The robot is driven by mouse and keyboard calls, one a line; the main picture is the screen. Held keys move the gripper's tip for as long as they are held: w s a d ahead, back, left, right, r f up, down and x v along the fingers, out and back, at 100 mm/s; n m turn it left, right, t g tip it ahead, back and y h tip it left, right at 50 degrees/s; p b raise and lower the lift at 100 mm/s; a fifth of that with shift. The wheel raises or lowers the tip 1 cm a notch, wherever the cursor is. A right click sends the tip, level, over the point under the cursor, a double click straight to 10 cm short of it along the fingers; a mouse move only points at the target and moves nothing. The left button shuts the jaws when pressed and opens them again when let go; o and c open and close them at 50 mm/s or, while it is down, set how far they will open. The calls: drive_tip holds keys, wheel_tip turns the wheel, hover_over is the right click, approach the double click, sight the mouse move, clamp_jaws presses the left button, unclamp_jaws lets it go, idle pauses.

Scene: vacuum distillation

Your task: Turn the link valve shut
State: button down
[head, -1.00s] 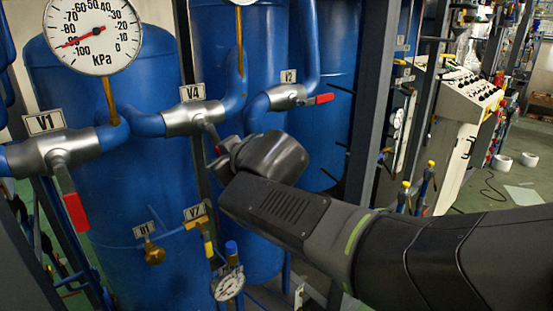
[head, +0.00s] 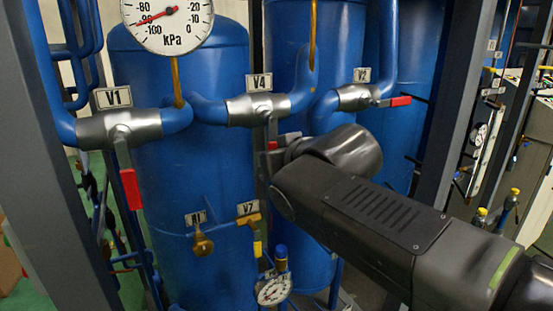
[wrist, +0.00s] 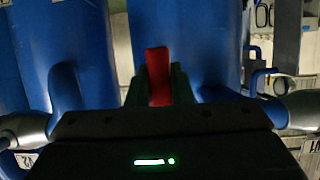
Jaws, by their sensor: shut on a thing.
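The valve tagged V4 (head: 258,108), which I take to be the link valve, sits on the blue pipe between V1 and V2. Its handle (head: 272,130) hangs down from the grey body, with a bit of its red grip (head: 272,146) showing beside my wrist. The wrist view shows the red grip (wrist: 158,70) upright between my two dark fingers. My gripper (wrist: 160,88) is shut on that grip. In the head view my wrist and forearm reach in from the lower right, and the fingertips are mostly hidden.
V1 (head: 120,126) at left has its red handle (head: 130,188) hanging down. V2 (head: 358,97) has its red handle (head: 400,101) pointing right. A pressure gauge (head: 166,22) stands above. Small brass valves and a lower gauge (head: 273,291) are below. A grey post (head: 60,170) stands at left.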

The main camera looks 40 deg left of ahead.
drive_tip(key=shift+r, duration=0.2)
drive_tip(key=c, duration=1.3)
unclamp_jaws()
drive_tip(key=shift+s+f, duration=0.1)
drive_tip(key=b+v, duration=0.1)
drive_tip(key=v, duration=1.2)
drive_tip(key=shift+d, duration=0.45)
drive_tip(key=shift+a, duration=0.1)
drive_tip(key=p+x, duration=0.1)
drive_tip(key=x, duration=1.2)
drive_tip(key=shift+a+f, duration=0.1)
drive_tip(key=shift+a, duration=0.25)
